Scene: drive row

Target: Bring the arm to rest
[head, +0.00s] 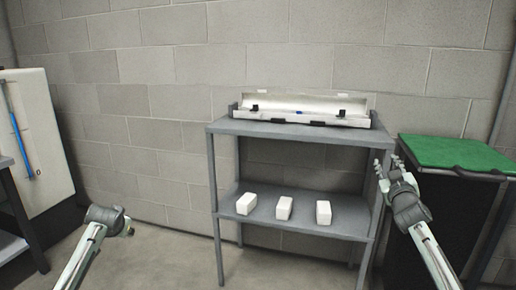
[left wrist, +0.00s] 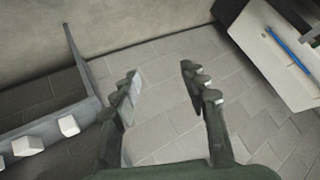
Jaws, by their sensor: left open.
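My left arm reaches in at the lower left of the head view, bent at a grey joint, with its fingers not clearly visible there. In the left wrist view my left gripper (left wrist: 160,84) is open and empty, its two dark fingers apart above the tiled floor. My right gripper (head: 388,164) is in front of the right end of the grey shelf unit (head: 290,131), beside the green-topped stand. Its fingers point up and look spread, with nothing seen between them.
An open white case (head: 305,112) lies on the shelf unit's top. White blocks (head: 284,208) stand on its lower shelf. A green-topped stand (head: 455,152) is at right. A white panel with a blue rod (head: 18,135) is at left. Floor between is clear.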

